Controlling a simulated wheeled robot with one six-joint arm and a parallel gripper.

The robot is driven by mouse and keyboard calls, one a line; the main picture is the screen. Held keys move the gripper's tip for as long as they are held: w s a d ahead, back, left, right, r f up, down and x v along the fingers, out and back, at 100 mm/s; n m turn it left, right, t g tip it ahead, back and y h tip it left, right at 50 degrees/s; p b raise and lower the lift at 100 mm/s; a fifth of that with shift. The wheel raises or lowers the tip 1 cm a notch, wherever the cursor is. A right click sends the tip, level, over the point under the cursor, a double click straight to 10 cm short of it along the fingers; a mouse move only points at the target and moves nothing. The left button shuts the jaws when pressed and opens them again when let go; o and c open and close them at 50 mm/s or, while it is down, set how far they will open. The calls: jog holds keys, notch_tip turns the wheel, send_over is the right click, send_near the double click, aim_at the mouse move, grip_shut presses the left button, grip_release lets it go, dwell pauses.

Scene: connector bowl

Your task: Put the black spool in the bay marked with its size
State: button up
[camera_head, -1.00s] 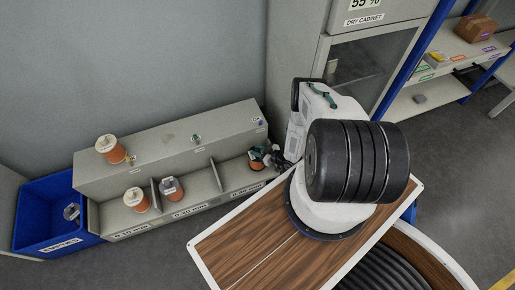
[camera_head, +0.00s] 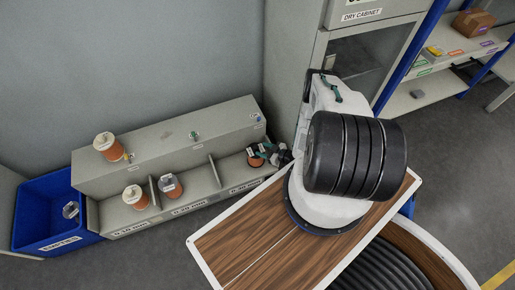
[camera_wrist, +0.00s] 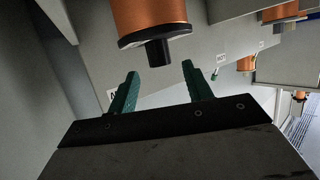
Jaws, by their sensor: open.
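The black spool, wound with copper wire, stands in the right-hand bay of the grey rack; it shows in the head view (camera_head: 253,161) beside my gripper (camera_head: 268,151). In the wrist view, the spool (camera_wrist: 150,16) shows its copper winding, black flange and black hub end at the top. My gripper (camera_wrist: 159,72) is open there, its two green fingers apart and empty, with the hub end just beyond the fingertips. The grey rack (camera_head: 165,144) has divided bays with size labels along the front; the right bay's label (camera_head: 245,186) is too small to read surely.
Two pale-topped copper spools (camera_head: 135,199) (camera_head: 170,187) stand in the left and middle bays, and another (camera_head: 108,148) on the upper ledge. A blue bin (camera_head: 45,215) stands at the left. A wood-topped surface (camera_head: 240,250) lies in front.

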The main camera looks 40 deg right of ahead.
jog(key=v, duration=0.7)
